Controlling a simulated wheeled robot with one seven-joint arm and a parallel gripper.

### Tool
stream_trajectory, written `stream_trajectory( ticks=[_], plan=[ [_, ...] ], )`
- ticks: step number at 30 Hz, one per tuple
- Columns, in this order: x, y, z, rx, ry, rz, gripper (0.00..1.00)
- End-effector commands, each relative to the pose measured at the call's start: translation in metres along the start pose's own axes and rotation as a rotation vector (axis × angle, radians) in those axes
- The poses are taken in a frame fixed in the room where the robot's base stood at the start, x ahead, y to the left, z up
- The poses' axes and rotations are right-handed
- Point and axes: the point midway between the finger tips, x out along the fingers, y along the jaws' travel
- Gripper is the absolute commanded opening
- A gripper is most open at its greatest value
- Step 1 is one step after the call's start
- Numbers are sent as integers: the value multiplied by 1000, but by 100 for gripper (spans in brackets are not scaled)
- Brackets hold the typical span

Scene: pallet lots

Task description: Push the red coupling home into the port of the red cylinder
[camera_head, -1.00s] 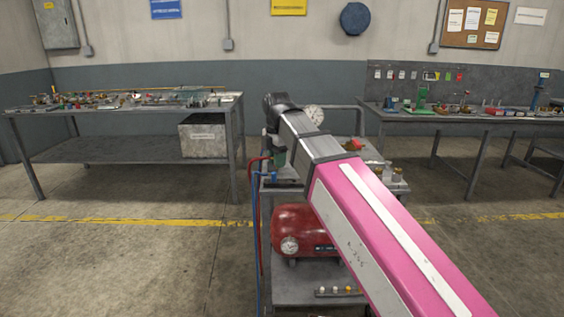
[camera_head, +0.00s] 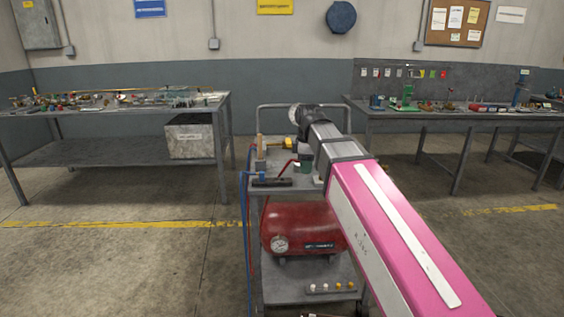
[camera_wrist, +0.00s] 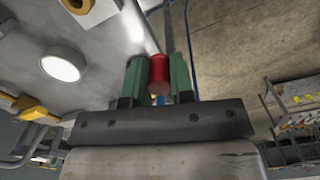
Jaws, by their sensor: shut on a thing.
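In the wrist view my gripper (camera_wrist: 159,85) has two green fingers shut on the red coupling (camera_wrist: 158,70), a short red piece between the fingertips. In the head view my gripper (camera_head: 306,166) is over the cart's top, partly hidden by my arm, and the coupling cannot be made out clearly. A red cylinder (camera_head: 300,222), a tank with a round gauge, lies on the cart's lower shelf. I cannot make out its port. The held coupling appears apart from the tank.
The cart's top (camera_head: 256,188) carries a wooden-handled tool (camera_head: 259,148) and a yellow item (camera_head: 287,144). Red and blue hoses (camera_head: 243,225) hang at the cart's left side. Cluttered workbenches stand left (camera_head: 110,112) and right (camera_head: 450,116). Floor left of the cart is clear.

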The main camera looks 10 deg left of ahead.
Motion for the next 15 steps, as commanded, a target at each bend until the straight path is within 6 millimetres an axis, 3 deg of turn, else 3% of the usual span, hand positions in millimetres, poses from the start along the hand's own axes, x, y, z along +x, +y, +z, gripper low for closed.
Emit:
stream_trajectory(
  ticks=[1,15],
  plan=[
    [7,6,20,99,-1,-2,2],
    [60,34,184,1058,-1,-1,2]
  ],
)
